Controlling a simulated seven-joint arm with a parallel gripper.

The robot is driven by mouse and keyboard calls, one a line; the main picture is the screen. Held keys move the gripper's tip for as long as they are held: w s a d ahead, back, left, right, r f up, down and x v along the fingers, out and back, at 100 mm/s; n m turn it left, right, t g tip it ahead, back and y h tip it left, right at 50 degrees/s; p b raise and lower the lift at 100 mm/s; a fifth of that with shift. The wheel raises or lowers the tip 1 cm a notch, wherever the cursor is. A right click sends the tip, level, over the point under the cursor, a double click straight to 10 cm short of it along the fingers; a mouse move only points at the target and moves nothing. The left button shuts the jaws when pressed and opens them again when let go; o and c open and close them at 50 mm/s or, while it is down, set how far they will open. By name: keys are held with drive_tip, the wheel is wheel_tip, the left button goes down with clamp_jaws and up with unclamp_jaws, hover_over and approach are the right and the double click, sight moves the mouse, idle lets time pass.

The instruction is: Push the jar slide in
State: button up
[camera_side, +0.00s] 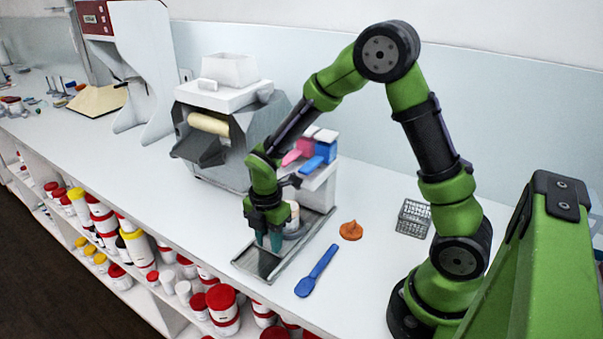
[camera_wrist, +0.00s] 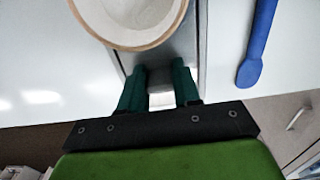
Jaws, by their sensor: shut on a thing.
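The jar slide (camera_side: 258,263) is a grey metal tray or track on the white bench in front of the mill. A white round jar with a tan rim (camera_wrist: 128,22) stands on it, seen from above in the wrist view. In the side view the jar is partly hidden behind my gripper (camera_side: 269,240). My gripper points down over the slide, its two teal fingers on either side of a small pale grey piece (camera_wrist: 160,99), which looks like the slide's handle. In the wrist view my gripper (camera_wrist: 159,80) is just on the near side of the jar.
The grey and white mill (camera_side: 220,110) stands behind the slide. A blue spatula (camera_side: 317,271), an orange item (camera_side: 351,230) and a wire basket (camera_side: 413,217) lie to the right. Pink and blue items sit on a white stand beside the mill. Shelves of jars lie below the bench's front edge.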

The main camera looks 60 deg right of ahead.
drive_tip(key=shift+s+d+f, duration=0.1)
drive_tip(key=shift+d, duration=2.4)
drive_tip(key=o, duration=1.7)
drive_tip(key=shift+o, duration=0.2)
drive_tip(key=shift+a+r, duration=1.1)
drive_tip(key=shift+r, duration=0.2)
drive_tip(key=shift+a+r, duration=1.1)
drive_tip(key=shift+r, duration=0.2)
